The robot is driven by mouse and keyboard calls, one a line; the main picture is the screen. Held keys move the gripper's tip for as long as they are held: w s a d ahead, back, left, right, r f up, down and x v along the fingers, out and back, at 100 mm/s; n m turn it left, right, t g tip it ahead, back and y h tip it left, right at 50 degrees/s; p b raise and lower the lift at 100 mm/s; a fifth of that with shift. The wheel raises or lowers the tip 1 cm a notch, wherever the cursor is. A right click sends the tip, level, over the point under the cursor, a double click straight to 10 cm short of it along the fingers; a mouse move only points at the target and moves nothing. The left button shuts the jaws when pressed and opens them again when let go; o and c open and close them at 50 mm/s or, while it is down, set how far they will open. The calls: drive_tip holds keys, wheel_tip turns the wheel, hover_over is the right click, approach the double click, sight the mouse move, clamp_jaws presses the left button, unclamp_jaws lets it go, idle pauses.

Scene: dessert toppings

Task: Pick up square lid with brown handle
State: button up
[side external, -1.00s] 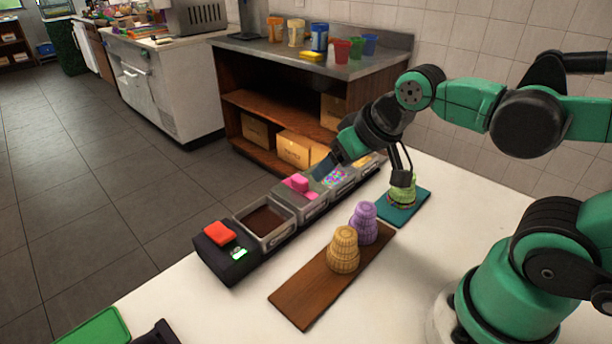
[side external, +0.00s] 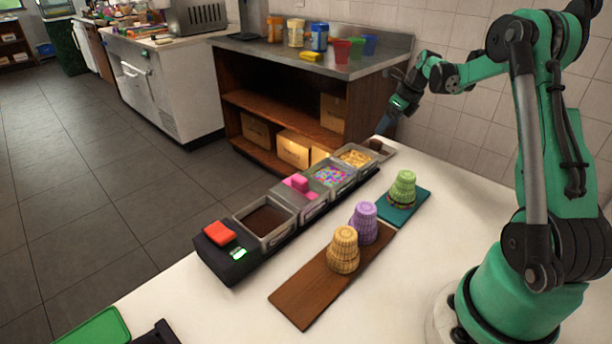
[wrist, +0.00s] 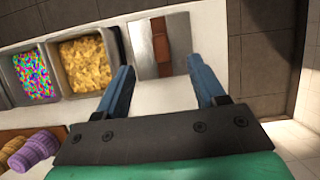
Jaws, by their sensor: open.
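The square lid (wrist: 177,27) lies flat on the white counter, pale and shiny, with a brown handle (wrist: 161,42) across it. In the side view the lid (side external: 386,154) is at the far end of the topping row, its brown handle (side external: 376,145) on top. My gripper (wrist: 160,75) is open and empty. In the wrist view its blue fingers point at the lid's near edge, the handle lying beyond and between their tips. In the side view my gripper (side external: 383,124) is above the lid, apart from it.
Topping bins stand beside the lid, the yellow-filled one (wrist: 90,65) nearest, then the colourful sprinkles (wrist: 36,75). Green cones (side external: 403,186) stand on a teal board, and purple (side external: 364,222) and tan cones (side external: 343,250) on a brown board (side external: 310,290). The counter's back edge is close behind the lid.

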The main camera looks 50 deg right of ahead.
sight(377, 140)
drive_tip(key=shift+x, duration=2.8)
clamp_jaws()
